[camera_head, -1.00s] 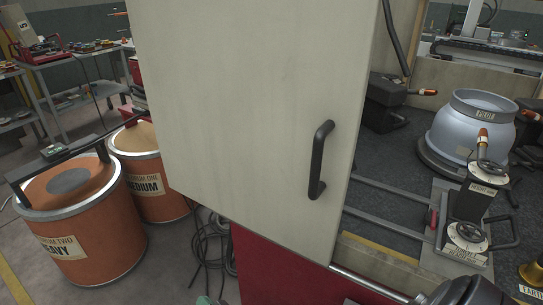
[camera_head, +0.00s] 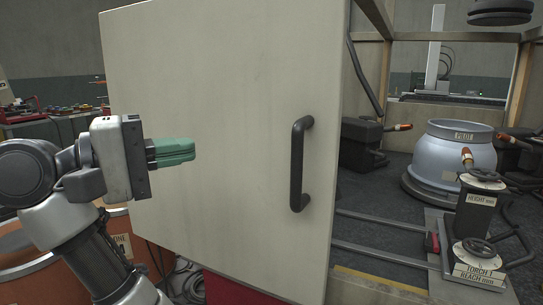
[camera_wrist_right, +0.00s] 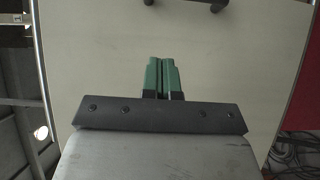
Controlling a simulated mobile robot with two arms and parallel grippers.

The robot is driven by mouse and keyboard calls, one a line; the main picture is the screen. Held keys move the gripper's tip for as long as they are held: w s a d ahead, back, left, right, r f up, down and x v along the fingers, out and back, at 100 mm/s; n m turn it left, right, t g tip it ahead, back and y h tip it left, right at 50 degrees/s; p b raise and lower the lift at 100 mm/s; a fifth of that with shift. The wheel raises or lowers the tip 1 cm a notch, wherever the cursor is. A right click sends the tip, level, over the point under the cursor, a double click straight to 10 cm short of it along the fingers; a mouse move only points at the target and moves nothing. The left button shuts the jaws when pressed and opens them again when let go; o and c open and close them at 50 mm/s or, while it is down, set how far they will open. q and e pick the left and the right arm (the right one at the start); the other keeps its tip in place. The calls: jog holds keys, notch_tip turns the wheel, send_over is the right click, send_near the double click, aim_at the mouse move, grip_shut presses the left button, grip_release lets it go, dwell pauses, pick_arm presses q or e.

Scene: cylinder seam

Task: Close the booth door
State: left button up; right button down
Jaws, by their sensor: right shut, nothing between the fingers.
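The booth door (camera_head: 225,130) is a large pale panel standing open, with the booth interior showing past its right edge. A black bar handle (camera_head: 298,164) is upright near that edge. My right gripper (camera_head: 192,151) has green fingers, shut and empty, and is in front of the left part of the door, pointing at the handle side. I cannot tell whether it touches the panel. In the right wrist view the shut fingers (camera_wrist_right: 162,62) point over the door face (camera_wrist_right: 230,60), with part of the handle (camera_wrist_right: 185,4) at the top edge. My left gripper is not in view.
Inside the booth stand a blue-grey flanged vessel (camera_head: 458,150), black units with orange-tipped torches (camera_head: 362,140) and a handwheel fixture (camera_head: 478,260) on rails. An orange drum (camera_head: 118,225) and loose cables (camera_head: 185,285) are at lower left. A cluttered bench (camera_head: 50,122) is behind.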

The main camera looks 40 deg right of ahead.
send_near(274, 144)
jog(key=s+d+r, duration=0.2)
jog(key=s+d, duration=0.1)
jog(key=s, duration=0.1)
jog(key=s+d, duration=0.1)
jog(key=s, duration=0.2)
jog(key=shift+s+d, duration=0.15)
jog(key=shift+d, duration=0.25)
jog(key=shift+s, duration=0.1)
